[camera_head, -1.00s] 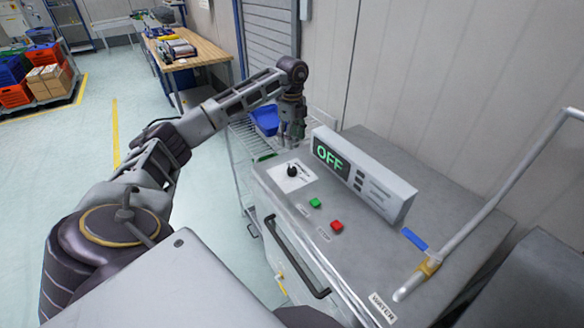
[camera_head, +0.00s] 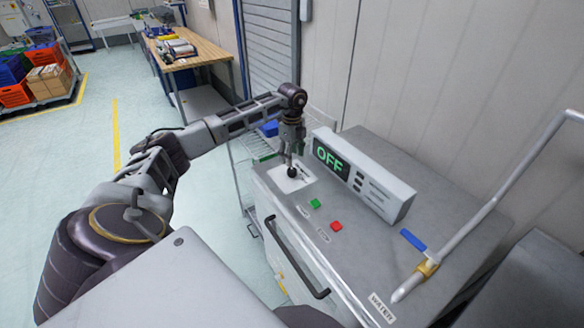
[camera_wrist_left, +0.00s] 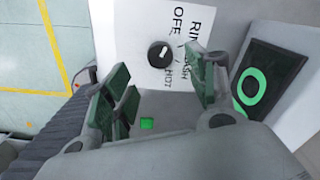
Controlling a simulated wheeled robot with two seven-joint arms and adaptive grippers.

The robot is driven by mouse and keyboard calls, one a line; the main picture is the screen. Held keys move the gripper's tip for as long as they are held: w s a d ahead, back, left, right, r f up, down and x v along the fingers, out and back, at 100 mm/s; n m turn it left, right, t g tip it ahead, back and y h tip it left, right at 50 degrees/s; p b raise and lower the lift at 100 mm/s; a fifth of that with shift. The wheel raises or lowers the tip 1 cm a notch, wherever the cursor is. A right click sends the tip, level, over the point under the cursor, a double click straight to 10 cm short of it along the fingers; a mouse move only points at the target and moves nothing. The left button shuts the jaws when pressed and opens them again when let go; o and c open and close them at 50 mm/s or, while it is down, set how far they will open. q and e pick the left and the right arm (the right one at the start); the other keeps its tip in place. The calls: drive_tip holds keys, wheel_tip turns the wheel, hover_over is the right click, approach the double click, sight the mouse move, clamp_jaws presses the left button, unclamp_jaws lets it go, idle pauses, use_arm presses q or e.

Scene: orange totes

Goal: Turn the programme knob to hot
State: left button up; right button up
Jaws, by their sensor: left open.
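The programme knob (camera_head: 292,172) is a small black dial on a white label plate (camera_head: 305,182), at the left end of a grey machine top. In the left wrist view the knob (camera_wrist_left: 159,54) has a white mark, and printed words including OFF and HOT stand beside it. The display (camera_head: 331,160) reads OFF in green. My left gripper (camera_head: 291,160) points down over the knob. In the left wrist view its open fingers (camera_wrist_left: 162,82) stand apart, with the knob in the gap's line; contact cannot be told. My right gripper is not in view.
A green button (camera_head: 315,203) and a red button (camera_head: 336,226) sit in front of the display box (camera_head: 385,188). A pipe with a blue-handled valve (camera_head: 413,239) rises at the right. A handle (camera_head: 290,260) runs along the machine's front. A wire rack with a blue bin (camera_head: 270,128) stands behind.

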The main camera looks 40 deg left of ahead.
sight(292, 170)
use_arm(q)
drive_tip(key=shift+f+p, duration=0.45)
drive_tip(key=shift+f, duration=2.85)
drive_tip(key=c, duration=1.1)
drive_tip(key=shift+o, duration=0.2)
